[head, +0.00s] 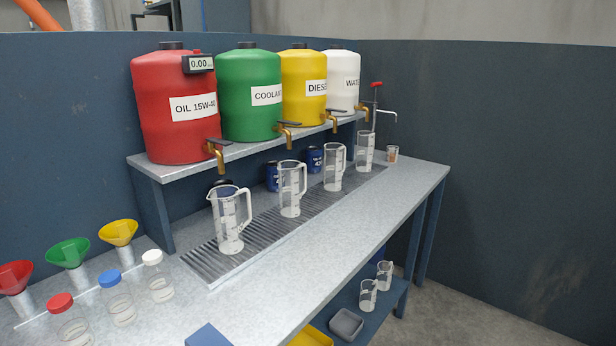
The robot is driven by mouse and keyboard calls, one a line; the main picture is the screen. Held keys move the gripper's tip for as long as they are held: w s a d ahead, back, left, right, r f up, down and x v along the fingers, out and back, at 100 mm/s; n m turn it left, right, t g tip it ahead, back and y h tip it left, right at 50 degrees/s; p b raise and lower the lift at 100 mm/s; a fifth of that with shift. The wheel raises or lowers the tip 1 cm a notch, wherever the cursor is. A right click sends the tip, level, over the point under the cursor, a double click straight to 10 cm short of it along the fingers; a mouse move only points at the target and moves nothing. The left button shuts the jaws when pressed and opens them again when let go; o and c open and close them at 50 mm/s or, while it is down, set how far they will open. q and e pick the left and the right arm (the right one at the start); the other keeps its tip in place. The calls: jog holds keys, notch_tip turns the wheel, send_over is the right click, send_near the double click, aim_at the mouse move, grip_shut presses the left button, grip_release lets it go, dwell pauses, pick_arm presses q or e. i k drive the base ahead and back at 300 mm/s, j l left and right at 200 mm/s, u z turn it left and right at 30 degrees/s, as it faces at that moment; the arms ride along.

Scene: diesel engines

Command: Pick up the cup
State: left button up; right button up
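A small cup (392,154) with a brownish band stands upright at the far right end of the grey workbench. It is to the right of the farthest clear measuring jug (365,152) and close to the red-handled tap (377,105). I see no gripper touching it. Neither of my grippers is in view.
Several clear jugs, the nearest being a handled jug (229,222), stand along the drain grate (262,246). Drums with taps, including the red oil drum (172,120), sit on a raised shelf behind. Capped bottles and funnels are at left. The front strip of the bench (345,225) is clear.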

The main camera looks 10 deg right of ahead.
aim_at(391, 151)
jog(key=i+l+u, duration=0.15)
jog(key=l, duration=0.2)
jog(key=i+l+u, duration=0.1)
jog(key=l, duration=0.25)
jog(key=i+l+u, duration=0.15)
jog(key=l, duration=0.25)
jog(key=i+l+u, duration=0.1)
jog(key=l, duration=0.3)
jog(key=i+l+u, duration=0.15)
jog(key=l, duration=0.25)
jog(key=i+l+u, duration=0.25)
jog(key=l, duration=0.4)
jog(key=l+u, duration=0.2)
jog(key=l, duration=0.45)
jog(key=l+u, duration=0.25)
jog(key=l, duration=0.45)
jog(key=i, duration=0.05)
